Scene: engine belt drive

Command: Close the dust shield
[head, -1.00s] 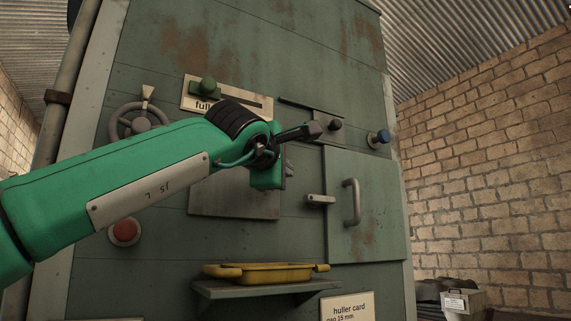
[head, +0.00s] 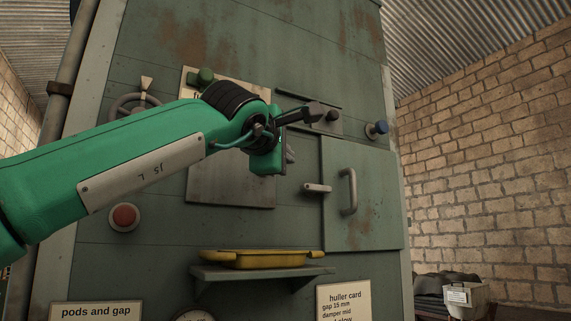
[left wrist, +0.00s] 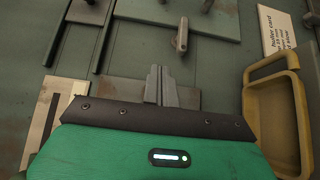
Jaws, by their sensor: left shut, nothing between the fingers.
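Nothing in view is labelled dust shield, so I cannot tell for sure which part it is. On the green cabinet front, a square door (head: 362,195) with a grey bar handle (head: 348,192) lies flat against the panel. A small lever latch (head: 317,188) sits at its left edge. A bare grey plate (head: 232,185) is partly hidden behind my arm. Above the door is a small grey plate with a dark knob (head: 332,115).
A yellow tray (head: 262,260) rests on a shelf (head: 215,274) below. A brick wall (head: 480,180) stands right. The huller card (head: 344,298) hangs low.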

